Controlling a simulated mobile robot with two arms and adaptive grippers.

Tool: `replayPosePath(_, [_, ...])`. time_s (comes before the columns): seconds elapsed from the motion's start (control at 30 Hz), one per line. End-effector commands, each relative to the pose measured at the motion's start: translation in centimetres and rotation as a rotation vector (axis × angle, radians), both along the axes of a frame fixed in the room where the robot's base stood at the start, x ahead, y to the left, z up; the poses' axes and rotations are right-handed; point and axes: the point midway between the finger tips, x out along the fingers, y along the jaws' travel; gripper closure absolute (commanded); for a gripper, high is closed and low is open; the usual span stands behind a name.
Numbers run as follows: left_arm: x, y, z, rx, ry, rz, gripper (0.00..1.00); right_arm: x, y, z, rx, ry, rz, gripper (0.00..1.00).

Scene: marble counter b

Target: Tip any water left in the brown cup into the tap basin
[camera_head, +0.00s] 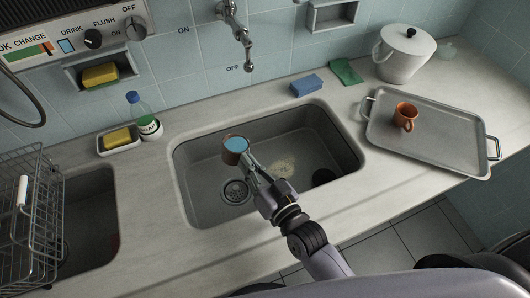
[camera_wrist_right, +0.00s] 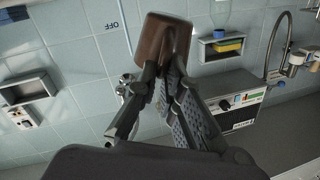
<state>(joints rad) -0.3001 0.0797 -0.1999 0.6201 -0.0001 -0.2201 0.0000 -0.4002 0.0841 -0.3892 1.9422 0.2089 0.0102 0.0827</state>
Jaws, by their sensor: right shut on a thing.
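The brown cup (camera_head: 229,157) is over the left part of the tap basin (camera_head: 215,205), near the drain. Its open top faces up toward the head camera, and a light blue surface that looks like water shows inside. My right gripper (camera_head: 249,166) is shut on the cup's side. In the right wrist view the cup (camera_wrist_right: 163,38) sits between the fingertips of the right gripper (camera_wrist_right: 165,78), and its inside is hidden there. The tap (camera_head: 238,30) is on the wall above the basin's back edge. My left gripper is not in view.
A grey tray (camera_head: 440,140) with an orange mug (camera_head: 405,116) is at right. A white lidded pot (camera_head: 403,52), green cloth (camera_head: 346,72) and blue sponge (camera_head: 306,86) stand behind. A bottle (camera_head: 147,122), soap dish (camera_head: 119,146) and wire rack (camera_head: 40,225) are at left, beside a second basin (camera_head: 92,235).

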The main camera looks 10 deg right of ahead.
Motion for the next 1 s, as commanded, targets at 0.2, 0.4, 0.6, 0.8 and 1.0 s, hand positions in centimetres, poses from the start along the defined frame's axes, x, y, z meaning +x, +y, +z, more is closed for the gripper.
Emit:
replayPosePath(0.2, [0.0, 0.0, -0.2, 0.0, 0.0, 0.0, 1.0, 0.1, -0.3, 0.2, 0.023, 0.007, 0.0, 1.0])
replayPosePath(0.4, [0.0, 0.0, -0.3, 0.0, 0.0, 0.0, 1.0, 0.2, -0.5, 0.2, 0.043, 0.015, -0.001, 1.0])
replayPosePath(0.6, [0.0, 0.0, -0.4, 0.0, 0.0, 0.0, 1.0, 0.3, -0.7, 0.3, 0.065, 0.024, 0.0, 1.0])
replayPosePath(0.8, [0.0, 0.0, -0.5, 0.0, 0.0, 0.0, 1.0, 0.4, -0.9, 0.4, 0.084, 0.034, 0.0, 1.0])
replayPosePath(1.0, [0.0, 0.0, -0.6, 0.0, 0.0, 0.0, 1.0, 0.5, -1.1, 0.4, 0.104, 0.043, 0.0, 1.0])
